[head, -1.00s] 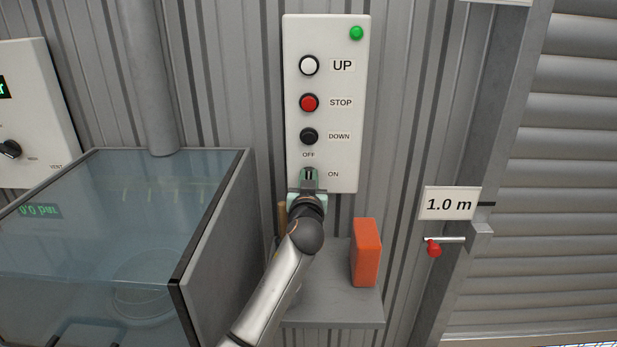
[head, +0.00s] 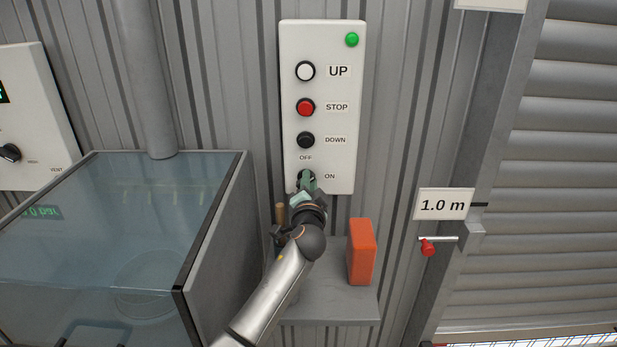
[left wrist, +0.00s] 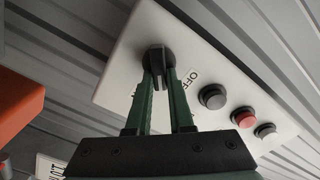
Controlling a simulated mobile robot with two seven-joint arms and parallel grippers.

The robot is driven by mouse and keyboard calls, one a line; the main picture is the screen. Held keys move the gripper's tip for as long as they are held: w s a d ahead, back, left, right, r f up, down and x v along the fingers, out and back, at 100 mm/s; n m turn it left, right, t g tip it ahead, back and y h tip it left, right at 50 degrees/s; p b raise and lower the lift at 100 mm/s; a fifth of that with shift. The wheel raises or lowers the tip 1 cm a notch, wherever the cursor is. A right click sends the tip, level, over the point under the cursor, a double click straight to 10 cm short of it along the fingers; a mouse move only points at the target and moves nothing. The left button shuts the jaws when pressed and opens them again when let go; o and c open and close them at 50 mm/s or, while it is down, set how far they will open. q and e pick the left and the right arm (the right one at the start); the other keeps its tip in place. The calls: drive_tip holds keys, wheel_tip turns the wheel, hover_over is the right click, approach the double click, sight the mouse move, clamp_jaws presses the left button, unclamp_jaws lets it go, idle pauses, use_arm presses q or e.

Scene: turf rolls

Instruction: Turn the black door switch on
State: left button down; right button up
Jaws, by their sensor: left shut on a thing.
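The black door switch (left wrist: 158,58) is a rotary knob low on the white control panel (head: 342,100), with OFF printed above it and ON to its right. My left gripper (head: 306,182) reaches up to it and is shut on its handle. In the left wrist view the two green fingers (left wrist: 160,76) lie on either side of the handle. In the head view the fingers cover most of the knob, so I cannot tell exactly where it points. My right gripper is not in view.
Above the switch are the white UP (head: 305,71), red STOP (head: 305,107) and black DOWN (head: 305,140) buttons and a lit green lamp (head: 352,40). An orange block (head: 361,252) stands on a shelf below. A glass-topped cabinet (head: 215,230) is left, a roller door (head: 560,200) right.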

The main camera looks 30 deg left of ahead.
use_arm(q)
drive_tip(key=shift+w+d+f+m+p, duration=0.15)
drive_tip(key=shift+m+p, duration=0.55)
drive_tip(key=shift+m, duration=1.2)
drive_tip(key=shift+s+a+f+m+p, duration=0.1)
drive_tip(key=shift+m+p, duration=0.6)
drive_tip(key=shift+m, duration=1.2)
drive_tip(key=c, duration=0.8)
unclamp_jaws()
drive_tip(key=shift+f, duration=0.15)
drive_tip(key=shift+d, duration=0.1)
drive_tip(key=b+v, duration=0.1)
drive_tip(key=v, duration=1.1)
drive_tip(key=shift+s, duration=0.25)
